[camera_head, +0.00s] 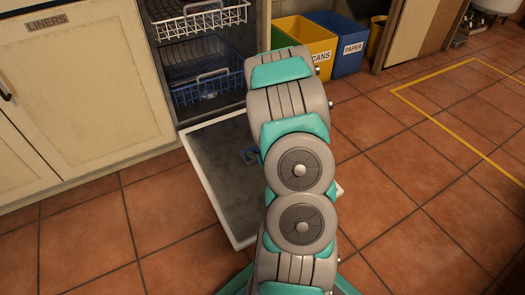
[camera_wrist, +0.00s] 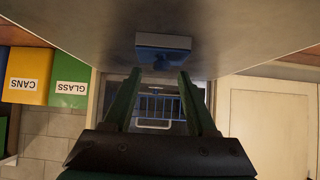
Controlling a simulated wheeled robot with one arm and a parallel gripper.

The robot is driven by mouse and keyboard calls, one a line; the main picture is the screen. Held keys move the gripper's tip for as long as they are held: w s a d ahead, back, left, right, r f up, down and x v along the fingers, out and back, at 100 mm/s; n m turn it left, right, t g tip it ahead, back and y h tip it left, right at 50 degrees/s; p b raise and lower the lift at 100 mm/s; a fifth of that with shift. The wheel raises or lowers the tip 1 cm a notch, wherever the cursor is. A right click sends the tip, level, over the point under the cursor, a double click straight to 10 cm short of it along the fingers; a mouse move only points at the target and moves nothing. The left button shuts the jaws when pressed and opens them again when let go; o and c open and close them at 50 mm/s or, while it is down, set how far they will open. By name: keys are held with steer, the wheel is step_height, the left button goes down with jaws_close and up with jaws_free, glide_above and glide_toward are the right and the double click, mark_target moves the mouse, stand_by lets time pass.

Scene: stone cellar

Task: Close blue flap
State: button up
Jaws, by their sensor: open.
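The blue flap (camera_head: 249,155) is a small blue piece on the inner face of the lowered dishwasher door (camera_head: 206,170), partly hidden behind my arm in the head view. In the wrist view, a small blue-and-white unit (camera_wrist: 163,46) is on the grey door face, with a blue piece (camera_wrist: 162,61) at its lower edge. I cannot tell how far the flap stands open. My gripper (camera_wrist: 159,82) is open and empty, its two green fingers apart just below that unit in the picture. Any contact is unclear. The head view hides the gripper behind my arm.
The dishwasher's blue lower rack (camera_head: 205,80) and white upper rack (camera_head: 196,17) show beyond the door. Cream cabinets (camera_head: 85,85) stand at left. The yellow cans bin (camera_head: 306,42) and blue paper bin (camera_head: 347,48) stand behind. The tiled floor at right is clear.

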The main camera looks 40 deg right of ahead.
steer(key=r+p, duration=0.1)
steer(key=s+p, duration=0.1)
steer(key=p, duration=0.1)
steer(key=shift+s+a+r, duration=0.15)
steer(key=shift+a+r, duration=0.1)
steer(key=shift+r, duration=0.15)
steer(key=p+v, duration=0.1)
steer(key=p, duration=0.4)
steer(key=shift+s+r, duration=0.2)
steer(key=shift+r, duration=0.05)
steer(key=shift+s+a+r+p, duration=0.15)
steer(key=shift+s+p, duration=0.25)
steer(key=shift+p, duration=0.4)
steer(key=shift+s+a+r+p, duration=0.1)
steer(key=shift+s+r+p, duration=0.25)
steer(key=shift+p, duration=0.5)
steer(key=shift+s+a+r+p, duration=0.1)
steer(key=shift+s+p, duration=0.4)
steer(key=shift+p, duration=0.3)
